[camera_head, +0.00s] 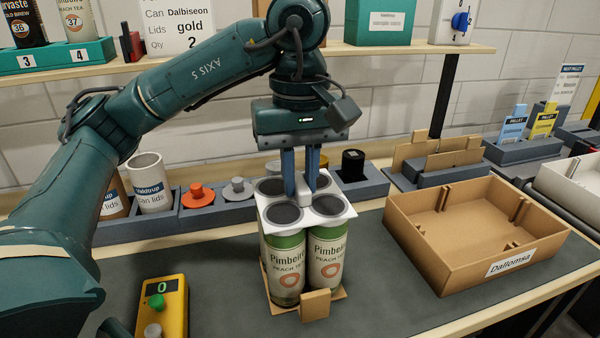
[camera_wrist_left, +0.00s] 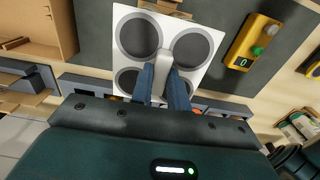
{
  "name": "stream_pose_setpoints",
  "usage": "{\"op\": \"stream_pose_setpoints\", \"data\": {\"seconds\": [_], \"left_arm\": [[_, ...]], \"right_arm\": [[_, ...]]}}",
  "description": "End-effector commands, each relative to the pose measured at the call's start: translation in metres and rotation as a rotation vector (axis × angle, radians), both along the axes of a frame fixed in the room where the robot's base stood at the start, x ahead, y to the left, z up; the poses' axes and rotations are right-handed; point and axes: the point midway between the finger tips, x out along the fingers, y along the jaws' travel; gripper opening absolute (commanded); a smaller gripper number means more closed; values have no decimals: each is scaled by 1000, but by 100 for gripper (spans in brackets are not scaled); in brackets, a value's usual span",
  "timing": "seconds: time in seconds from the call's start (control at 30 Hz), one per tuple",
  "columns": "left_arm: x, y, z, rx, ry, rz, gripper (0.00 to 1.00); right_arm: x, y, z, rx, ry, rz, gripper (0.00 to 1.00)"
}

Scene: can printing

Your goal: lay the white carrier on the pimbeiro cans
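The white carrier (camera_head: 322,220) is a flat square plate with round openings and an upright central handle. It lies level at the tops of the Pimbeiro cans (camera_head: 326,262); I cannot tell whether it touches them fully. Dark round areas show through its openings. The cans stand upright in a group, two labels facing me, green at the top. My left gripper (camera_head: 303,190) points down over the carrier, its blue fingers on either side of the handle. In the left wrist view the fingers (camera_wrist_left: 164,85) close on the white handle, hiding part of the plate (camera_wrist_left: 167,50). My right gripper is not in view.
The cans stand on a cardboard base (camera_head: 316,306) on the dark mat. An open cardboard box marked Dallomsa (camera_head: 450,265) is to the right. A yellow button box (camera_head: 172,305) is front left. Grey racks with lids (camera_head: 240,210) line the back, below a shelf.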

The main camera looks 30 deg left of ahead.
Motion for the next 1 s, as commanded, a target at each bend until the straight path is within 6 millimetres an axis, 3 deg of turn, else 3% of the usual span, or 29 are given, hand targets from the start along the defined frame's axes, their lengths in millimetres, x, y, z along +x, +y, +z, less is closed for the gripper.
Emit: {"op": "stream_pose_setpoints", "data": {"seconds": [0.27,0.6,0.67,1.0], "left_arm": [[0,0,0,0,0,0,40],[0,0,0,0,0,0,41],[0,0,0,0,0,0,41],[0,0,83,0,-6,1,41]], "right_arm": [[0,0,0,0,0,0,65],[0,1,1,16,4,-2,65],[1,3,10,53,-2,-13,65],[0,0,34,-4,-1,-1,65]]}}
